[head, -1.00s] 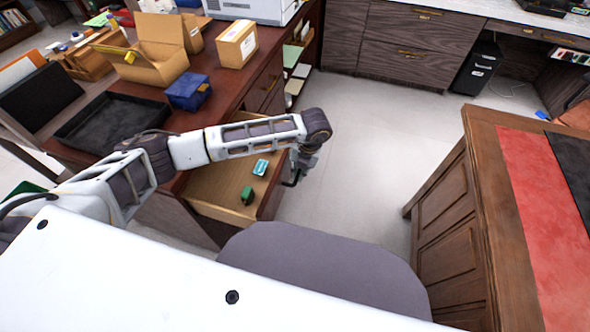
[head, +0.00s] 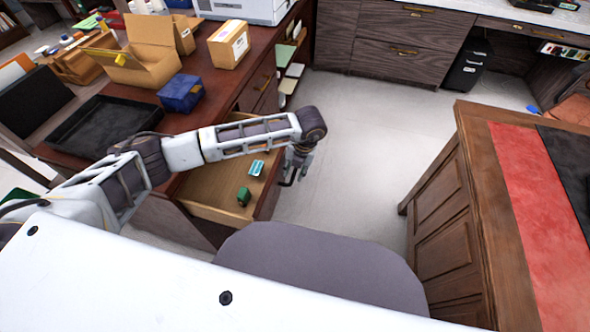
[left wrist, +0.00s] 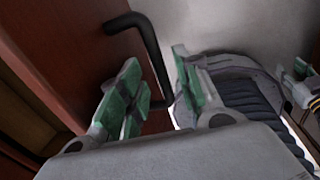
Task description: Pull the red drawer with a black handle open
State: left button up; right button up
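The open drawer (head: 213,191) sticks out of the dark red-brown desk in the head view, with a pale wooden inside. Its reddish front (left wrist: 75,60) fills the left of the left wrist view. A black bar handle (left wrist: 150,45) stands out from that front. My left gripper (left wrist: 160,85) is at the handle, one green-padded finger on each side of the bar. The fingers are apart, with gaps beside the bar; I see no firm grip. In the head view my left gripper (head: 296,165) is small and partly hidden by its wrist. My right gripper is not clearly seen.
A teal packet (head: 257,168) and a green item (head: 243,196) lie in the drawer. A black tray (head: 100,127), a blue box (head: 181,93) and cardboard boxes (head: 135,55) stand on the desk. A wooden desk (head: 440,205) is at right; clear floor (head: 355,150) lies between.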

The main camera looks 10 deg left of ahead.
pick_arm(q)
notch_tip(320, 180, up, 12)
jog(key=d, duration=0.2)
jog(key=shift+f, duration=0.25)
jog(key=shift+d, duration=0.1)
dwell(0.7)
